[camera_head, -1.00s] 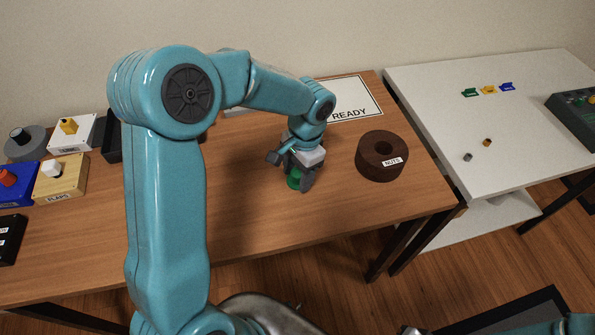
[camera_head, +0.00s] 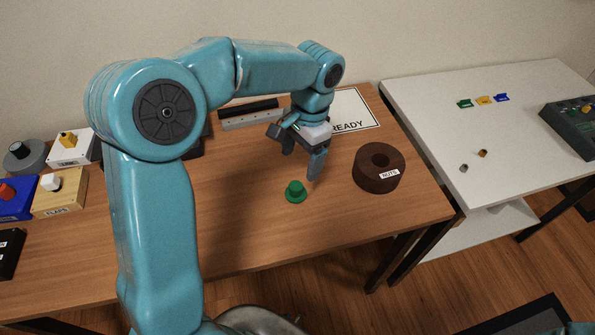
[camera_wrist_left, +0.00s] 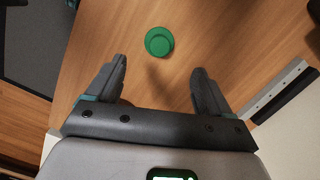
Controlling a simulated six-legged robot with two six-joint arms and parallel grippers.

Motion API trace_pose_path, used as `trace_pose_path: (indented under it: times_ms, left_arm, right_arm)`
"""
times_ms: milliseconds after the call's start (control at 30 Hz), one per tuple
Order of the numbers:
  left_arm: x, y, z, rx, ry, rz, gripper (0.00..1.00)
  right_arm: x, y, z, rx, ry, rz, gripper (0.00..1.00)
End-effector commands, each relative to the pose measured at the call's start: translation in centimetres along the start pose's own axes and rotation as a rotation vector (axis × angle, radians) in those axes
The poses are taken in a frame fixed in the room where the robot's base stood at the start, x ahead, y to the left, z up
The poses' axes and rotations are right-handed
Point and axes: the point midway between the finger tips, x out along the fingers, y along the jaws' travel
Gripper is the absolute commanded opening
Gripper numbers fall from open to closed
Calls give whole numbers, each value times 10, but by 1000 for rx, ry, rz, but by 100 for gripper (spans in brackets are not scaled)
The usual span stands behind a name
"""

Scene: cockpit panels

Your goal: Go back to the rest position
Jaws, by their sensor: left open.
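My left gripper (camera_head: 301,158) is open and empty above the wooden table (camera_head: 240,222). In the left wrist view, its two fingers (camera_wrist_left: 158,85) stand wide apart with nothing between them. A green round knob-like piece (camera_head: 295,192) stands on the table below and in front of the gripper, apart from it. It also shows in the left wrist view, beyond the fingertips (camera_wrist_left: 159,41). My left arm reaches in from the left and covers part of the table. My right gripper does not show.
A dark brown ring labelled NUTS (camera_head: 379,168) sits right of the gripper. A READY sheet (camera_head: 357,109) and a grey bar (camera_head: 252,120) lie behind. Switch boxes (camera_head: 60,191) stand at left. A white table (camera_head: 480,130) with small coloured clips stands at right.

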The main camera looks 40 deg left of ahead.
Motion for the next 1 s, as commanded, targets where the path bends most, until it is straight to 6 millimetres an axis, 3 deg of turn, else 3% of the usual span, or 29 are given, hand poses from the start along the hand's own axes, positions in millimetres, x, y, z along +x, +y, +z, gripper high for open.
trace_pose_path:
  times_ms: [200, 767, 1000]
  left_arm:
    - [-22, 0, 0, 1, -1, 1, 81]
    - [-24, 0, 0, 0, -1, 1, 81]
    - [-67, 0, 7, 0, -1, 1, 81]
  right_arm:
    - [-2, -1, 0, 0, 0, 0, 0]
    - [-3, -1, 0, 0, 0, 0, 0]
    - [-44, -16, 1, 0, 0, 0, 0]
